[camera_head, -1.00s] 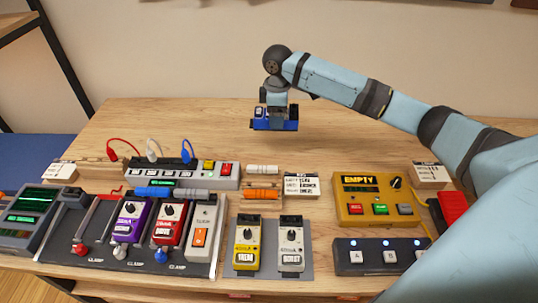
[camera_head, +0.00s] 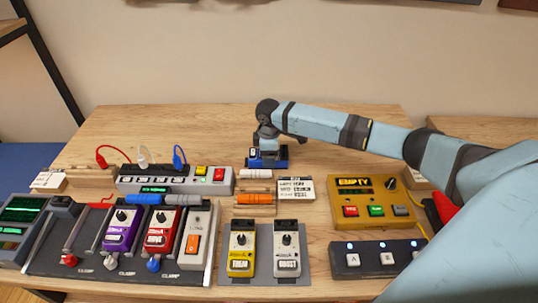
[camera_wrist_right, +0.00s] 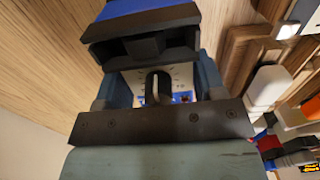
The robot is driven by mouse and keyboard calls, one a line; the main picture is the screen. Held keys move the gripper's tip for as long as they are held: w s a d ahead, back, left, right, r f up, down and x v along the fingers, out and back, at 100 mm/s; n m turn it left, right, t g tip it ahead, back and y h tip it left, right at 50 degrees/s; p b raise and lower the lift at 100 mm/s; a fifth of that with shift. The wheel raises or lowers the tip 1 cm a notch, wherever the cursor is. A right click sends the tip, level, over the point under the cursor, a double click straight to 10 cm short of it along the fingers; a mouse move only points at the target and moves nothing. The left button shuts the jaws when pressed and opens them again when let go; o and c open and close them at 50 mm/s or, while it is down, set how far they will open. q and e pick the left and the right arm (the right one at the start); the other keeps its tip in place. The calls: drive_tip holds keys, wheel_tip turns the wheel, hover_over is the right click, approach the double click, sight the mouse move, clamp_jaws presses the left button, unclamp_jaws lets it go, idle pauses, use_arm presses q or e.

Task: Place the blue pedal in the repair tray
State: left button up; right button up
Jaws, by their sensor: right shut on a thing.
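The blue pedal (camera_head: 268,164) is at the middle of the wooden table, behind the orange and white cylinders. My right gripper (camera_head: 267,152) is shut on it from above. It looks level and at or just above the tabletop; contact is not clear. In the right wrist view, blue parts of the pedal (camera_wrist_right: 150,7) show beyond the dark gripper (camera_wrist_right: 150,75), which hides much of it. No tray clearly marked for repair shows, and I cannot tell which surface it is. My left gripper is out of view.
A grey power strip (camera_head: 172,187) with cables stands left of the blue pedal. A pedalboard (camera_head: 45,262) with purple and red pedals is front left. A grey mat (camera_head: 262,280) holds yellow and white pedals. A yellow box (camera_head: 371,222) stands right. The back left tabletop is clear.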

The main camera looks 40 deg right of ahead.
drive_tip(key=o, duration=1.2)
